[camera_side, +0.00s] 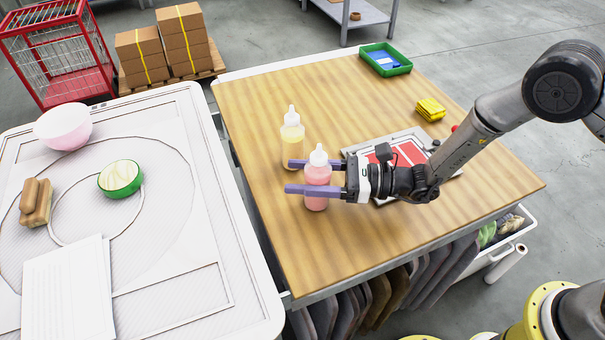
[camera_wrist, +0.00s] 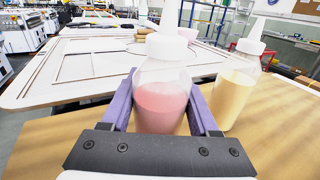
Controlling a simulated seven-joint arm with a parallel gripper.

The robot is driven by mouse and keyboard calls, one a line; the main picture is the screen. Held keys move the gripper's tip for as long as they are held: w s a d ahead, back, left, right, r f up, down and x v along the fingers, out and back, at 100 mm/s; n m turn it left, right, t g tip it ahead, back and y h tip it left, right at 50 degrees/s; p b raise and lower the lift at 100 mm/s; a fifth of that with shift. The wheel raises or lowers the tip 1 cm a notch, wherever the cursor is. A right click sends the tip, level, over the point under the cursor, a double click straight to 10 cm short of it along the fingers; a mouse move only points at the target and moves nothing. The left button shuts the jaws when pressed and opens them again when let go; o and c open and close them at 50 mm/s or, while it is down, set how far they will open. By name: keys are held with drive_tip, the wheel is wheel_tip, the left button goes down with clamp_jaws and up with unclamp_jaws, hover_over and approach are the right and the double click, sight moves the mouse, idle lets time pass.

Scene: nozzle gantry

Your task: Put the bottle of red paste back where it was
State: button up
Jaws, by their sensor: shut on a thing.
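The bottle of red paste (camera_side: 317,182) is clear with a white nozzle cap and pinkish-red paste inside. It is upright over the wooden table near its left edge. My gripper (camera_side: 306,177) is shut on it, with a purple finger on each side. In the wrist view the bottle (camera_wrist: 161,100) stands between the two fingers (camera_wrist: 160,108). I cannot tell whether its base touches the table. A similar bottle of pale yellow paste (camera_side: 292,142) stands upright just behind it. It shows to the right in the wrist view (camera_wrist: 233,97).
A flat framed panel with red areas (camera_side: 411,158) lies under my wrist. A yellow block (camera_side: 430,109) and a green tray (camera_side: 385,59) are farther back on the table. A white platform at left holds a pink bowl (camera_side: 63,126) and a green-rimmed round item (camera_side: 120,178). The table's front middle is clear.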

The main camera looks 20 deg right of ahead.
drive_tip(key=shift+f, duration=0.15)
drive_tip(key=o, duration=0.8)
drive_tip(key=shift+o, duration=0.2)
drive_tip(key=shift+d, duration=0.15)
drive_tip(key=v, duration=1.1)
drive_tip(key=shift+s+d, duration=0.25)
drive_tip(key=shift+d, duration=0.05)
